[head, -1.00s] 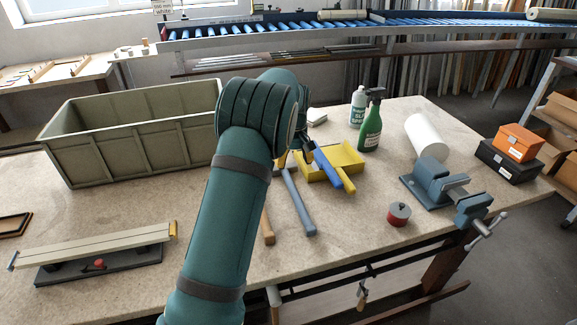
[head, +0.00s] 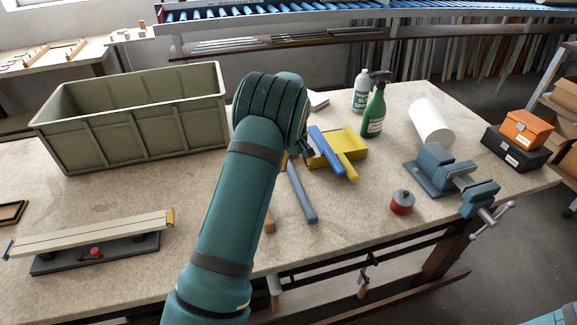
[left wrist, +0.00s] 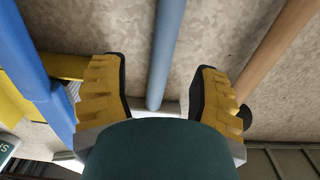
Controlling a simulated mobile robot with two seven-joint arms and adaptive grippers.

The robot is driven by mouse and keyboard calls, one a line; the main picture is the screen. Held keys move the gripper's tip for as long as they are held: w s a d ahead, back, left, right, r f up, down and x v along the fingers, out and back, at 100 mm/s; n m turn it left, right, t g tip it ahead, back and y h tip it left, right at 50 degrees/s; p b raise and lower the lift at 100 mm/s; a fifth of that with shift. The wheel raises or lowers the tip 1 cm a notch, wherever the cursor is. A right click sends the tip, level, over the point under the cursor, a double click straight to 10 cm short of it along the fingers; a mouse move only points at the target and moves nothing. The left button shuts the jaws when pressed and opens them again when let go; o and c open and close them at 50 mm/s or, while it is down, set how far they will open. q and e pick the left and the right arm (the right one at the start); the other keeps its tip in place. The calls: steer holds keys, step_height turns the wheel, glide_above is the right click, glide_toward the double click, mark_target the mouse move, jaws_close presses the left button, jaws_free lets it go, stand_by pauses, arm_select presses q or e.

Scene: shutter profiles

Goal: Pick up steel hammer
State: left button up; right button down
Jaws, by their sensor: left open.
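The steel hammer is most likely the tool with the blue-grey handle (head: 302,193), lying on the bench with its grip end toward the front edge. In the left wrist view its handle (left wrist: 167,45) runs between my fingers to a pale grey head (left wrist: 157,109), partly hidden by my gripper body. My left gripper (left wrist: 160,85) is open, with one yellow-padded finger on each side of the tool and gaps between. In the head view my arm hides most of the left gripper (head: 291,158). My right gripper is out of view.
A wooden handle (head: 270,222) lies close left of the hammer. A large bin (head: 130,125) stands left; bottles (head: 372,112), a vise (head: 437,168) and a red-sided can (head: 402,203) stand right.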

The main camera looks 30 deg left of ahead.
mark_target(293, 173)
arm_select(q)
steer(key=f, duration=0.5)
steer(key=shift+a+b, duration=0.2)
steer(key=shift+b, duration=0.2)
steer(key=shift+s, duration=0.1)
jaws_close()
steer(key=shift+r, duration=0.1)
